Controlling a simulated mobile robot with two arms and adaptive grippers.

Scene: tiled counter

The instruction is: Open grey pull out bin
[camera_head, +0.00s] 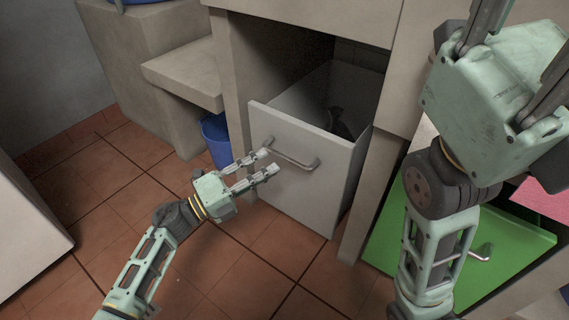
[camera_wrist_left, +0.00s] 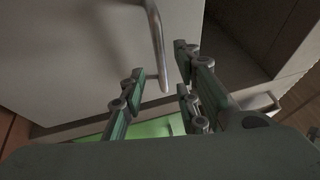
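The grey pull-out bin (camera_head: 318,190) stands partly pulled out of the cabinet, its inside showing behind the front panel. A bar handle (camera_head: 291,154) runs along its front. My left gripper (camera_head: 270,162) is open at the left end of the handle. In the left wrist view, the end of the handle (camera_wrist_left: 158,45) lies between the spread fingertips of my left gripper (camera_wrist_left: 162,66); I see no clear grip on it. My right gripper (camera_head: 525,50) is raised at the upper right, its fingers apart and empty, the tips cut off by the frame.
A blue bin (camera_head: 218,140) stands left of the grey bin, beside a stone ledge (camera_head: 185,72). A green front with a handle (camera_head: 510,232) is at the right, partly behind my right arm. The tiled floor (camera_head: 100,200) is clear in front.

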